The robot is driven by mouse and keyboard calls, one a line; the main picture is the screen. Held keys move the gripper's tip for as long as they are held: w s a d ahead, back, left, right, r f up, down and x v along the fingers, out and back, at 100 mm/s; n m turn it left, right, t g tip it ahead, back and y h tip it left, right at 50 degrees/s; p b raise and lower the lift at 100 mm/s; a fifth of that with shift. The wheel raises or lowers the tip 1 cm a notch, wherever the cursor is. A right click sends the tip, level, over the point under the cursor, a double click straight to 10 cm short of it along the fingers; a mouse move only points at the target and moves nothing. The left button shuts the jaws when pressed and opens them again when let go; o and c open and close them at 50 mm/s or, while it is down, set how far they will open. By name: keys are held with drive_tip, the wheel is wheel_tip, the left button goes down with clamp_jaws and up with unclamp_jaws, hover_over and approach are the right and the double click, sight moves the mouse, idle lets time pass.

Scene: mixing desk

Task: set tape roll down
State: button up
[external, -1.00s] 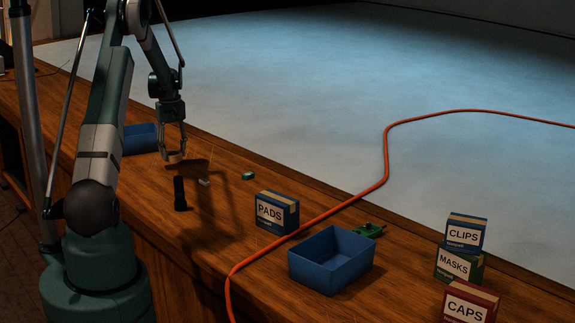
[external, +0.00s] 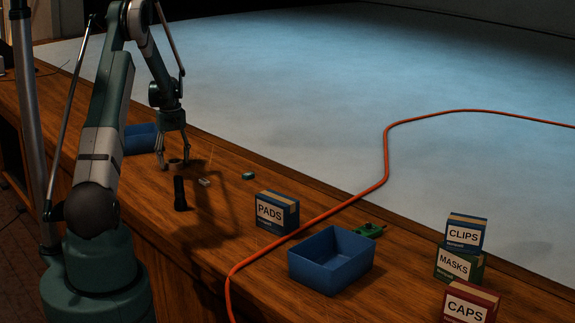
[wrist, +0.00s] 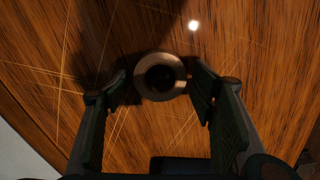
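The tape roll (external: 175,162) is a small pale ring on the wooden desk, at the left part of the external view. In the wrist view the tape roll (wrist: 160,91) lies flat, its round hole facing the camera. My gripper (external: 173,160) points down over it. In the wrist view my gripper (wrist: 160,80) is open, one finger on each side of the roll, with a narrow gap visible on both sides. The roll's underside is hidden, but it appears to rest on the desk.
A black cylinder (external: 180,194) stands close by, with a small white item (external: 204,182) and teal item (external: 248,176) to its right. A blue bin (external: 140,139) is behind my gripper. The PADS box (external: 277,212), another blue bin (external: 331,285) and an orange cable (external: 386,160) are further right.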

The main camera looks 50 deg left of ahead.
drive_tip(key=shift+r, duration=0.1)
wheel_tip(320, 180, up, 12)
drive_tip(key=p, duration=0.1)
idle(0.9)
idle(0.5)
